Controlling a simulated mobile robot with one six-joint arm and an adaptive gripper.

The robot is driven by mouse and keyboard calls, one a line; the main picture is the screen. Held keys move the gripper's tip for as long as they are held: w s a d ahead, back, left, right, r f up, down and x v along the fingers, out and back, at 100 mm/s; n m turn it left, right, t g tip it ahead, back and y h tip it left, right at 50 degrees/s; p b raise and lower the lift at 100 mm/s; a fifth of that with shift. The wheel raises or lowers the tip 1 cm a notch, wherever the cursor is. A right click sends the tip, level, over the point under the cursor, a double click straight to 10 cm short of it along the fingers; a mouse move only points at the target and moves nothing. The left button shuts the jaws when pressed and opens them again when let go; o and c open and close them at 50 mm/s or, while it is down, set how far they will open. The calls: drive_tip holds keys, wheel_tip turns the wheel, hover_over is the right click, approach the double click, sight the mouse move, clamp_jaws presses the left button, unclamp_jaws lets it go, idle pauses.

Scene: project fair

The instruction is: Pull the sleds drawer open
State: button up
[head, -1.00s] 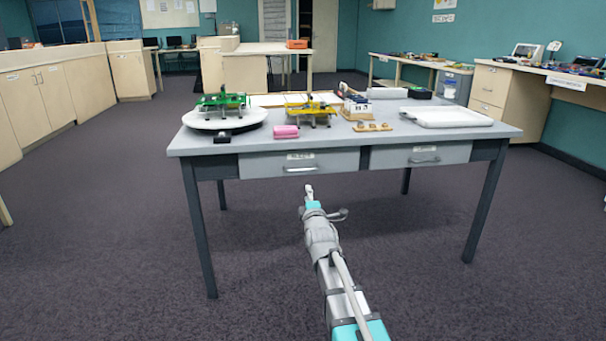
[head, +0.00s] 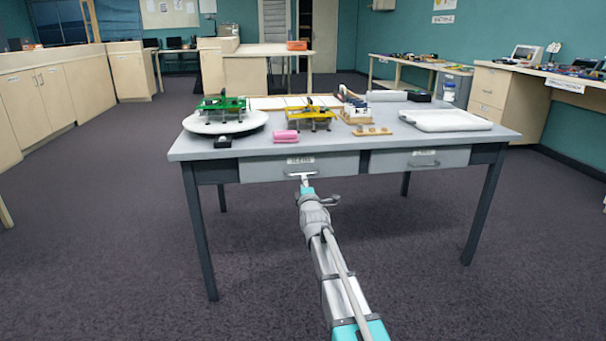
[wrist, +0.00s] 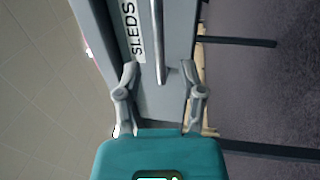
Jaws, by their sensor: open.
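The sleds drawer (head: 270,168) is the left one of two grey drawers under the table top, and it looks shut. In the wrist view its front (wrist: 178,100) carries a label (wrist: 133,32) reading SLEDS. Its metal bar handle (wrist: 158,45) runs lengthwise in the wrist view, with its near end between the finger lines. My gripper (wrist: 162,78) is open, with one finger on each side of the handle's line. In the head view my gripper (head: 305,178) is right at the handle, and partly covers it. I cannot tell whether the fingers touch anything.
A second drawer (head: 420,159) with its own handle is to the right. On the table top (head: 350,140) stand a white turntable (head: 225,122) with a green model, a yellow model (head: 311,115), a pink roll (head: 285,136) and a white tray (head: 445,120). The floor before the table is clear.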

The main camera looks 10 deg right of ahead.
drive_tip(key=shift+w+r+p, duration=0.2)
drive_tip(key=shift+w+r, duration=0.05)
drive_tip(key=shift+w, duration=1)
drive_tip(key=shift+w+r+p, duration=0.15)
drive_tip(key=shift+w+r, duration=0.1)
drive_tip(key=shift+w, duration=1)
drive_tip(key=shift+c, duration=0.2)
clamp_jaws()
